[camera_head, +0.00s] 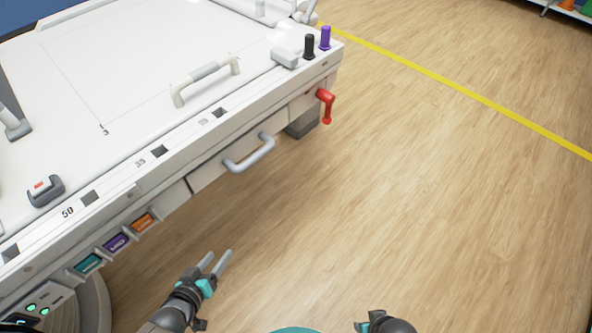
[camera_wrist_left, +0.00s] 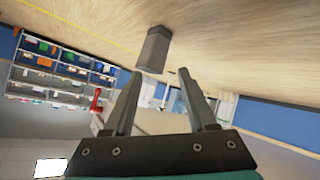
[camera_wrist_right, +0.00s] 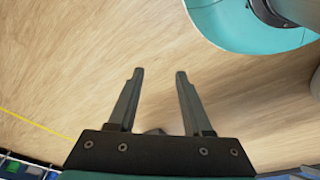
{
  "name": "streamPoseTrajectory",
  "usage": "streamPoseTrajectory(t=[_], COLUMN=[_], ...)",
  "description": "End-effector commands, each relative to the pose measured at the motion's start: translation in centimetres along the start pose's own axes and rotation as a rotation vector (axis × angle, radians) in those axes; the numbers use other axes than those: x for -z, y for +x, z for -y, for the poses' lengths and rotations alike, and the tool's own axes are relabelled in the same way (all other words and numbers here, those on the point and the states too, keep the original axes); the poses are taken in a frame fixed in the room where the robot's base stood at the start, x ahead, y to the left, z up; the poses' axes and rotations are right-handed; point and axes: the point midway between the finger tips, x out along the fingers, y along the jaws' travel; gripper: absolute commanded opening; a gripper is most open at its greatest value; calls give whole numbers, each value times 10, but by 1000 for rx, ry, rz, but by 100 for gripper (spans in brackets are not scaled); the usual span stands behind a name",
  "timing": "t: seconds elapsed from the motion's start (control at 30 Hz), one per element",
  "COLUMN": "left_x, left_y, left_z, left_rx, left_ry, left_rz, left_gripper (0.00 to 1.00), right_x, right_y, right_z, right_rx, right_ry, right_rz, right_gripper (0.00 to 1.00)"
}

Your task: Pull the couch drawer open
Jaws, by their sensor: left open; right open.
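The couch (camera_head: 110,90) is a long white table filling the upper left of the head view. Its drawer (camera_head: 210,172) is a white front panel in the side under the top, with a grey bar handle (camera_head: 250,155). The drawer looks shut. My left gripper (camera_head: 218,262) is open and empty, below and left of the handle and apart from it. It also shows in the left wrist view (camera_wrist_left: 160,85), with nothing between its fingers. My right gripper (camera_wrist_right: 158,75) is open and empty over bare floor in the right wrist view; in the head view only its wrist shows at the bottom.
A red lever (camera_head: 326,105) sticks out near the couch's right corner. A white handle (camera_head: 205,80) and black and purple knobs (camera_head: 325,38) stand on top. Coloured labelled slots (camera_head: 117,242) line the side at left. The wooden floor (camera_head: 420,190) at right is clear.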

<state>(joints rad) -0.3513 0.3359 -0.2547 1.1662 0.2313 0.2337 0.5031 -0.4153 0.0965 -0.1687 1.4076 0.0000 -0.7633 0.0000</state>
Motion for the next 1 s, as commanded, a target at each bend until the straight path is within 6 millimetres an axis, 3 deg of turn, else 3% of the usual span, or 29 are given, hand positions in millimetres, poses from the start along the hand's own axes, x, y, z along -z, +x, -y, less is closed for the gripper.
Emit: streamPoseTrajectory(t=[0.03,0.17,0.4,0.73,1.0], left_x=[6,43,94,123,145], left_y=[14,25,18,-1,23], left_z=[-1,-20,-58,-83,-100], left_rx=[-47,-187,-472,-668,-675], left_ry=[-38,-161,-377,-516,-520], left_rz=[-63,-213,-404,-479,-484], left_gripper=[57,57,57,57,57], right_x=[8,29,55,64,70], right_y=[12,11,-4,-24,-43], right_z=[0,-2,-3,-5,-5], right_rx=[-1,-4,-9,-13,-14], right_ry=[2,6,11,14,15], right_rz=[-17,-47,-96,-125,-154], right_gripper=[50,50,50,50,50])
